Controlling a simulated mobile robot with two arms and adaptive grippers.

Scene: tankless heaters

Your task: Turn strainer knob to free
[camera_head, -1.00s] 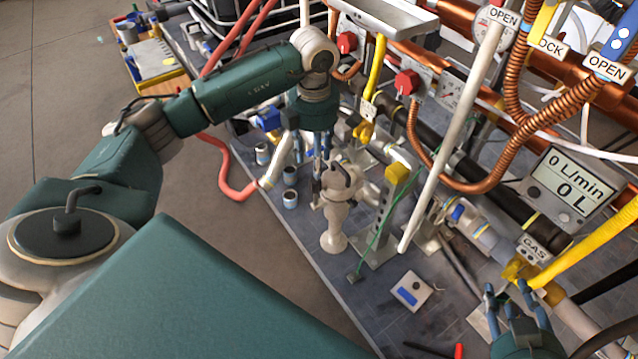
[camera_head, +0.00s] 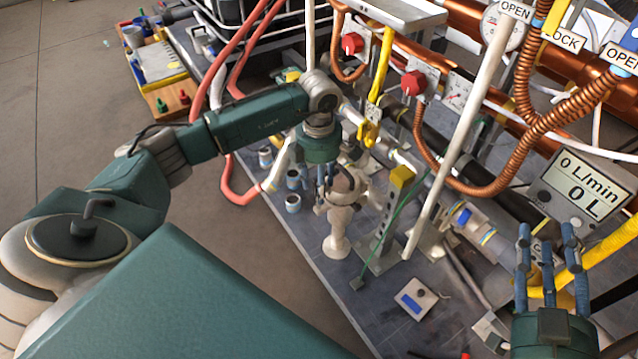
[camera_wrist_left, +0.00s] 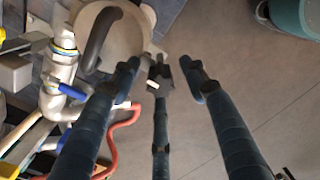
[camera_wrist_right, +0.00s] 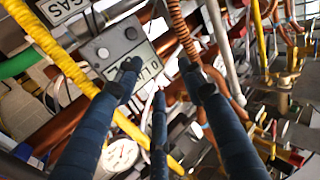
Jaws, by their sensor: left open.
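A cream-coloured upright body (camera_head: 336,240) with a dark curved handle stands on the grey platform; I take it as the strainer with its knob. In the left wrist view its round cream top (camera_wrist_left: 118,38) and the dark handle (camera_wrist_left: 100,38) lie at the upper left, beyond the fingers. My left gripper (camera_head: 326,192) is open, pointing down at the cream top and partly hiding it. Its fingers (camera_wrist_left: 165,75) hold nothing; I cannot tell whether they touch it. My right gripper (camera_head: 546,242) is open and empty, fingers up, at the lower right.
A white pole (camera_head: 455,140) and a yellow-topped post (camera_head: 397,190) stand right of the cream body. A flow display (camera_head: 583,187) is behind my right gripper. Small grey cups (camera_head: 293,202) are on the left. A white box (camera_head: 414,298) lies on the platform. Red hoses loop at the left.

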